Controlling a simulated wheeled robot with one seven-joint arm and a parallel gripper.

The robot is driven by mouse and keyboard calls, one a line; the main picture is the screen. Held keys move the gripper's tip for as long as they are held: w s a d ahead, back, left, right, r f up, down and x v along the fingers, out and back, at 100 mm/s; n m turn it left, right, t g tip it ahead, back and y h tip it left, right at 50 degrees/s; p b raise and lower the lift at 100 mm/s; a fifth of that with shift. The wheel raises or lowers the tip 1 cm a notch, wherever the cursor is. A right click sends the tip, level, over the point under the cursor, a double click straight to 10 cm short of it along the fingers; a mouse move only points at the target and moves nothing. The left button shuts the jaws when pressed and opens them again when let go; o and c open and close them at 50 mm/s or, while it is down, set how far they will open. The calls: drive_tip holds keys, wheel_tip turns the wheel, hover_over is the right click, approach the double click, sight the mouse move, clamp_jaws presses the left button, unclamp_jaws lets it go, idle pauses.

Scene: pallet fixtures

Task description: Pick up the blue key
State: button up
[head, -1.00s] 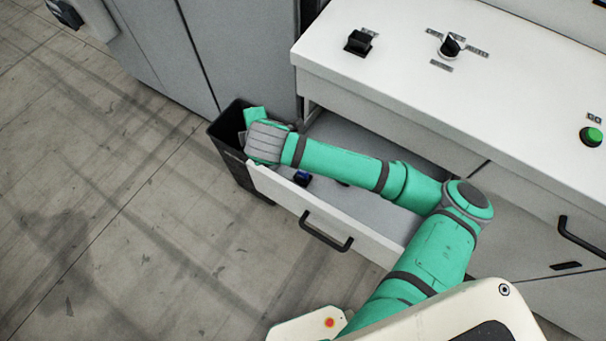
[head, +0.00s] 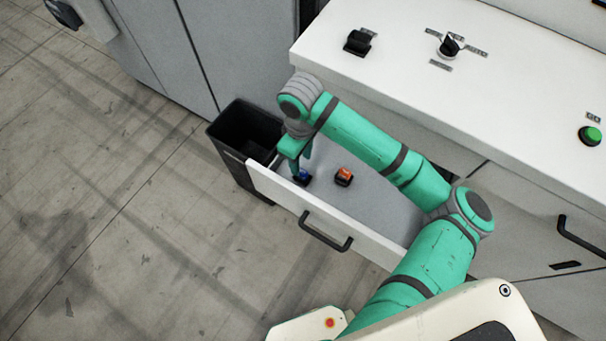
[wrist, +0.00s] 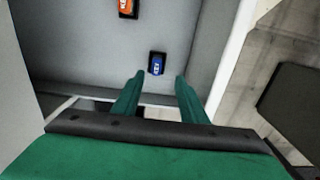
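The blue key (head: 302,177) lies on the floor of the open drawer (head: 385,205), near its front left corner. In the wrist view the blue key (wrist: 157,64) is a small blue block with a black edge and white lettering, just beyond the fingertips. My gripper (head: 303,170) points down into the drawer over the blue key and partly covers it in the head view. In the wrist view my gripper (wrist: 158,76) has its two green fingers apart, with the key's near end around the gap between the tips. Nothing is held.
An orange key (head: 344,177) lies in the drawer to the right of the blue one; it also shows in the wrist view (wrist: 127,7). A black bin (head: 228,150) stands left of the drawer. The drawer's white front wall and black handle (head: 325,232) face the floor.

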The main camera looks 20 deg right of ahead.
sight(302, 171)
drive_tip(key=shift+w+d+f, duration=0.15)
drive_tip(key=shift+f, duration=2.05)
drive_tip(key=shift+w+d+f, duration=0.1)
drive_tip(key=shift+f, duration=2.05)
clamp_jaws()
